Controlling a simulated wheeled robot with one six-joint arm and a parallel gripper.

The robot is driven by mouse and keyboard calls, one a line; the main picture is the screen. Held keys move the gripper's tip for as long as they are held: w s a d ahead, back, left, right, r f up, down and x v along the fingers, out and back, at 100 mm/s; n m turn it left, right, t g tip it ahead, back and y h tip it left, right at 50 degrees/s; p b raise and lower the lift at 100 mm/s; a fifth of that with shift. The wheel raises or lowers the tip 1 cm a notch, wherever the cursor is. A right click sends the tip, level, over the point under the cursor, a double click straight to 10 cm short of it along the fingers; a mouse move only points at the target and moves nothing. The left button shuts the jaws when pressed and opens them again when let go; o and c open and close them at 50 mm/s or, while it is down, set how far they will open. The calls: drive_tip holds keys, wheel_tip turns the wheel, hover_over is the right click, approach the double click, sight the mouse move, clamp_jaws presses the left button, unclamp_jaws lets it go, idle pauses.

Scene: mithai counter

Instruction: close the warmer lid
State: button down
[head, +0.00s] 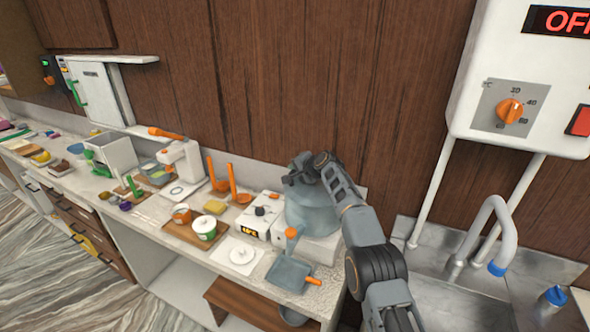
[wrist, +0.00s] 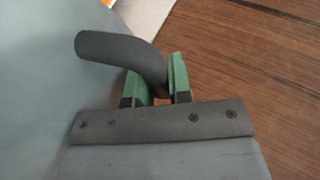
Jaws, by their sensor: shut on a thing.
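The warmer (head: 257,222) is a white box with a dark knob and a small lit display, near the right end of the counter. Its lid (head: 312,212) is a blue-grey dome over the white base; whether its rim rests fully on the base is hard to tell. In the wrist view the lid's pale surface (wrist: 45,85) fills the left side. My gripper (head: 305,172) is at the top of the dome. In the wrist view its green fingertips (wrist: 157,76) are shut on the dark curved lid handle (wrist: 105,46). My gripper hides part of the lid in the head view.
A grey pan (head: 290,274) with an orange handle stands in front of the warmer. A sink with a curved tap (head: 500,215) is to the right. A wood-panelled wall stands close behind.

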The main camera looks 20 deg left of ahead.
drive_tip(key=shift+d+f, duration=0.1)
drive_tip(key=shift+f, duration=0.2)
drive_tip(key=c, duration=1.1)
unclamp_jaws()
drive_tip(key=shift+o, duration=0.2)
drive_tip(key=shift+s+f+b, duration=0.1)
drive_tip(key=shift+b, duration=0.4)
drive_tip(key=shift+s+d+r+b, duration=0.25)
drive_tip(key=shift+d+b, duration=0.25)
drive_tip(key=shift+b, duration=0.7)
drive_tip(key=r+b+v, duration=0.1)
drive_tip(key=b+v, duration=0.6)
drive_tip(key=v, duration=0.5)
drive_tip(key=shift+s+r, duration=0.1)
drive_tip(key=shift+s, duration=0.05)
